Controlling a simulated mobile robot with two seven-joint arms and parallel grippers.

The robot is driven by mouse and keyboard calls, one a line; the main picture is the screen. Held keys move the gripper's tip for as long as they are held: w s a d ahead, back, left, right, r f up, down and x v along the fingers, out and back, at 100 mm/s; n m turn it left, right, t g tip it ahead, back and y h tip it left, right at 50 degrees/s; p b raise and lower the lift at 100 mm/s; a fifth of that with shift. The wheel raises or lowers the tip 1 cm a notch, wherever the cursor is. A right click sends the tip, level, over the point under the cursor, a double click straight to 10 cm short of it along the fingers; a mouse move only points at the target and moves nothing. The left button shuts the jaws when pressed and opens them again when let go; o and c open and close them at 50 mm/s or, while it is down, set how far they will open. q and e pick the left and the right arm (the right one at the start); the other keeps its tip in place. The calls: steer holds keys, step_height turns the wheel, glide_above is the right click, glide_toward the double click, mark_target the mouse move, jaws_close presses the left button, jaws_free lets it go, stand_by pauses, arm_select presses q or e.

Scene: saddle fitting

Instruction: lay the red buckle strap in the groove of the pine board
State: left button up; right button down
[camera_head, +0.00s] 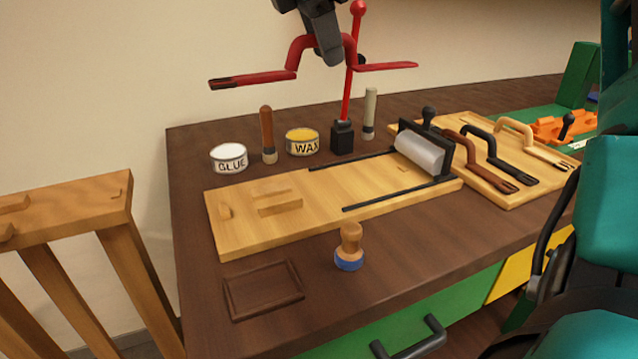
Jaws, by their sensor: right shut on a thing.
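The red buckle strap (300,50) is in the air in the upper middle of the head view, with its pronged end to the left and its other end to the right. My right gripper (328,45) is shut on its middle, coming down from the top edge. The pine board (335,185) lies on the dark table below, apart from the strap. A recess (280,201) and a small notch (225,212) show at its left end. Two black rails and a black-framed roller (420,152) are at its right part. My left gripper is not in view.
A red lever (347,85) on a black base stands behind the board, close to the strap in the picture. Glue (229,158) and wax (302,141) tins stand nearby. A stamp (349,247) stands in front. A second board (530,185) holds brown, black and tan straps.

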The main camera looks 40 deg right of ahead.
step_height(320, 180, down, 14)
steer(key=b, duration=0.3)
steer(key=shift+f, duration=0.6)
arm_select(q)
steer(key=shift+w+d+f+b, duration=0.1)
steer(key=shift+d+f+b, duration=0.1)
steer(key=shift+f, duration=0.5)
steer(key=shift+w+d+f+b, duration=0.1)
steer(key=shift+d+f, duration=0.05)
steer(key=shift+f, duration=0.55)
arm_select(e)
steer(key=shift+f, duration=1.95)
steer(key=shift+f+b, duration=0.25)
steer(key=shift+b, duration=0.15)
steer(key=c, duration=1.4)
jaws_free()
steer(key=shift+r, duration=0.1)
steer(key=o, duration=0.4)
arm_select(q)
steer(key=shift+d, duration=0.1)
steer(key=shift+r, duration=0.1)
